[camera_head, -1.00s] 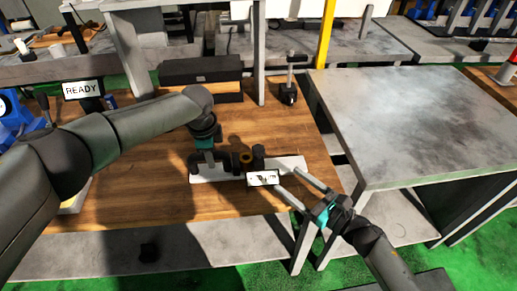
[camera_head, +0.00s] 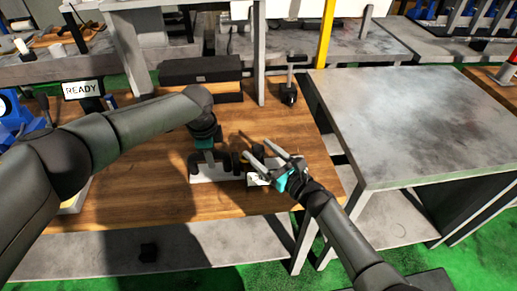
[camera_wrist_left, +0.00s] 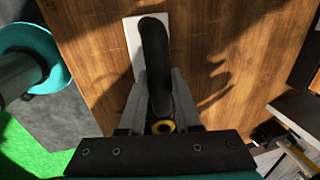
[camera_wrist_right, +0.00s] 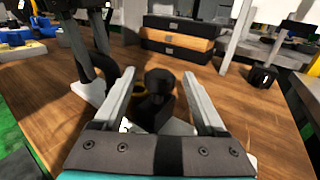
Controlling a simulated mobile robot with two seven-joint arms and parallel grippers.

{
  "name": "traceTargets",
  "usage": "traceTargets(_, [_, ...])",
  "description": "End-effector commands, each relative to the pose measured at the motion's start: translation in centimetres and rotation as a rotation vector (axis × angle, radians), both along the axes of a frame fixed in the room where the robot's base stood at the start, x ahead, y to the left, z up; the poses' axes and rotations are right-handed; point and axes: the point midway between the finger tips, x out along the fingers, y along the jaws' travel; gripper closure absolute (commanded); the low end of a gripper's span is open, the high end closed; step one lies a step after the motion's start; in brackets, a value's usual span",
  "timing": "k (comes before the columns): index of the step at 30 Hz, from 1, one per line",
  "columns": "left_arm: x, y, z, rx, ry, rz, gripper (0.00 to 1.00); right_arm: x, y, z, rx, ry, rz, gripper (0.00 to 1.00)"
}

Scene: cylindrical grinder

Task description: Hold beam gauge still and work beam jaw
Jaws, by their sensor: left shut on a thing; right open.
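The beam gauge lies on the wooden bench, with a pale base plate (camera_head: 200,176) and dark parts along it. In the left wrist view its black curved handle (camera_wrist_left: 154,60) rises between my left fingers. My left gripper (camera_head: 209,160) is shut on this handle. The black knob-like beam jaw (camera_wrist_right: 158,82) shows in the right wrist view, between the open fingers of my right gripper (camera_wrist_right: 160,85) and apart from them. My right gripper also shows in the head view (camera_head: 272,150), over the gauge's right end. A yellow ring (camera_wrist_right: 124,80) sits left of the jaw.
The wooden bench (camera_head: 140,195) is mostly clear around the gauge. A dark box (camera_head: 200,75) and a small black stand (camera_head: 289,92) are at its back. A grey metal table (camera_head: 420,120) stands to the right. A READY sign (camera_head: 82,90) is at left.

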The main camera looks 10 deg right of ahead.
Motion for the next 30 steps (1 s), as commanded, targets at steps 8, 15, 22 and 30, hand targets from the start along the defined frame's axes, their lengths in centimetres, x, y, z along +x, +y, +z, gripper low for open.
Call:
traceTargets(8, [-0.09,0.03,-0.13,0.001,0.003,0.000,1.00,1.02,0.73,0.06,0.001,0.000,0.002,0.26])
traceTargets(15, [-0.09,0.03,-0.13,0.001,0.003,0.000,1.00,1.01,0.72,0.05,0.001,-0.001,0.001,0.27])
traceTargets(22, [-0.09,0.03,-0.13,0.001,0.003,0.000,1.00,1.00,0.69,0.04,0.000,0.000,0.001,0.53])
traceTargets(30, [-0.09,0.04,-0.13,0.001,0.003,0.000,1.00,0.99,0.67,0.03,0.000,0.000,0.001,0.83])
